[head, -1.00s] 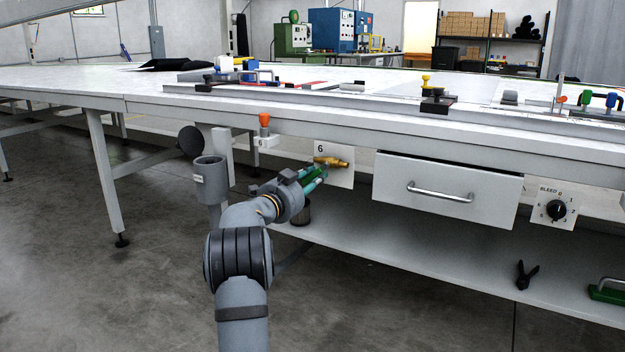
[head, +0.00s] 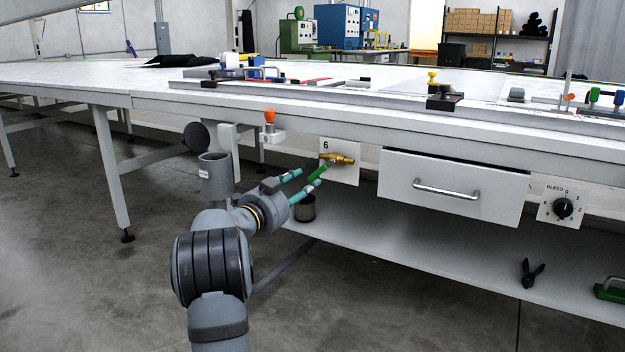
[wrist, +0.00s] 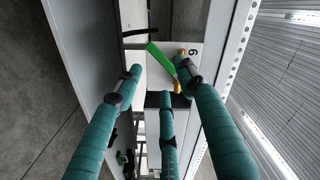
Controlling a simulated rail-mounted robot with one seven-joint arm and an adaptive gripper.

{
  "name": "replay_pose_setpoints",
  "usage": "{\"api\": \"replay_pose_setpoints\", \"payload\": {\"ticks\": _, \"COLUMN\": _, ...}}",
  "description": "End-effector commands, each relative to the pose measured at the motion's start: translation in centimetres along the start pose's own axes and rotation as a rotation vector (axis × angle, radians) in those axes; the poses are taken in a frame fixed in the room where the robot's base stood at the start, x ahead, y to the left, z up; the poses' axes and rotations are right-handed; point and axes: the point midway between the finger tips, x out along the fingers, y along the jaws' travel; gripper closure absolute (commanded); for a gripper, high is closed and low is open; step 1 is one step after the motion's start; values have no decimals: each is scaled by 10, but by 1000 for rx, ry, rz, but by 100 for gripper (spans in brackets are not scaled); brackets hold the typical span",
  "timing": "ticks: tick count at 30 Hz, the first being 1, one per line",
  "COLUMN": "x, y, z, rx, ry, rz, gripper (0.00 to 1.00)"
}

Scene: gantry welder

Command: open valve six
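Valve six is a brass valve (head: 339,159) on a white plate (head: 348,172) marked 6, under the table edge. Its green lever (head: 317,173) slants down and left, toward my gripper, at an angle to the brass body. My gripper (head: 308,178) is open, with teal fingers spread and nothing held. It is just short of the plate, at the lever's free end. In the wrist view the green lever (wrist: 160,61) shows beyond the fingertips, between the two upper fingers, and the brass (wrist: 177,86) is partly behind a finger. Contact with the lever cannot be told.
A closed drawer (head: 450,186) with a bar handle is right of the valve, then a bleed dial (head: 562,208). A grey cup-like holder (head: 215,178) and an orange-topped fitting (head: 270,122) are to the left. A dark can (head: 303,208) stands on the lower shelf (head: 420,245).

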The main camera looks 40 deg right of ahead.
Motion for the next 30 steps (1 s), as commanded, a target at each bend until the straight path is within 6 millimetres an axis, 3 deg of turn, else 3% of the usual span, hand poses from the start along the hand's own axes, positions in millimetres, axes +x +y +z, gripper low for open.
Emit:
{"api": "replay_pose_setpoints", "payload": {"ticks": 3, "x": -20, "y": -1, "z": 0, "rx": -1, "ry": -1, "rz": -2, "gripper": 60}}
{"api": "replay_pose_setpoints", "payload": {"ticks": 7, "x": -32, "y": 0, "z": 0, "rx": -1, "ry": 0, "rz": 0, "gripper": 60}}
{"api": "replay_pose_setpoints", "payload": {"ticks": 17, "x": -36, "y": 0, "z": 0, "rx": -1, "ry": 1, "rz": 0, "gripper": 60}}
{"api": "replay_pose_setpoints", "payload": {"ticks": 20, "x": -38, "y": -4, "z": -1, "rx": -1, "ry": -2, "rz": -3, "gripper": 66}}
{"api": "replay_pose_setpoints", "payload": {"ticks": 23, "x": -47, "y": -24, "z": -6, "rx": 0, "ry": -16, "rz": -18, "gripper": 72}}
{"api": "replay_pose_setpoints", "payload": {"ticks": 27, "x": -66, "y": -67, "z": -27, "rx": -8, "ry": -43, "rz": -34, "gripper": 80}}
{"api": "replay_pose_setpoints", "payload": {"ticks": 30, "x": -75, "y": -83, "z": -31, "rx": -45, "ry": -74, "rz": -18, "gripper": 86}}
